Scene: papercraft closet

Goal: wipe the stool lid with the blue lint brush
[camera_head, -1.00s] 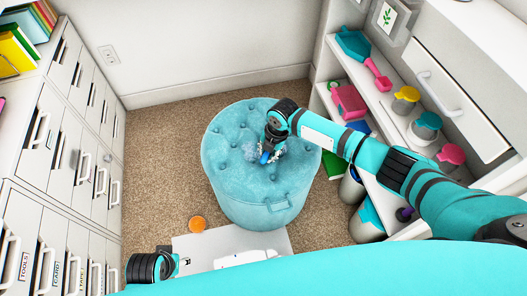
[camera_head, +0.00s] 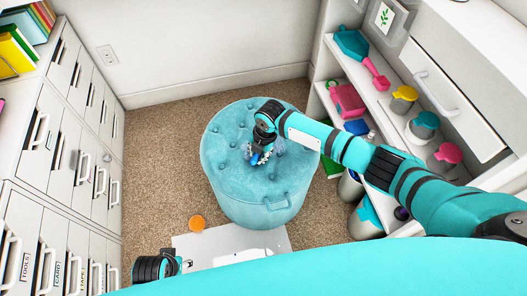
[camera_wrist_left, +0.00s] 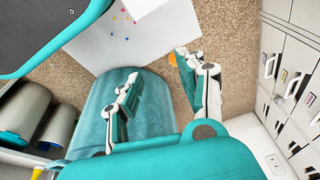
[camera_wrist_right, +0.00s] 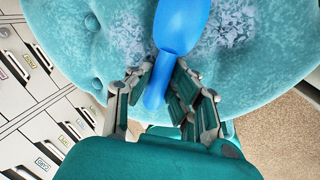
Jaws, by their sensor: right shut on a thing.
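The round teal tufted stool (camera_head: 235,185) stands on the carpet in the head view. The blue lint brush (camera_wrist_right: 181,24) is held between the fingers of my right gripper (camera_wrist_right: 163,82), its wide end pointing away over the lid. In the head view my right gripper (camera_head: 262,150) is over the middle of the lid and mostly covers the brush. Whitish lint patches (camera_wrist_right: 124,36) lie on the lid on both sides of the brush. I cannot tell whether the brush touches the lid. My left gripper (camera_wrist_left: 157,68) is open and empty, in front of the stool.
A pale sheet (camera_head: 187,250) and an orange round item (camera_head: 197,222) lie on the floor before the stool. Drawer cabinets (camera_head: 60,165) stand at the left. An open shelf (camera_head: 392,112) with several tools and cups stands at the right. Carpet is clear left of the stool.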

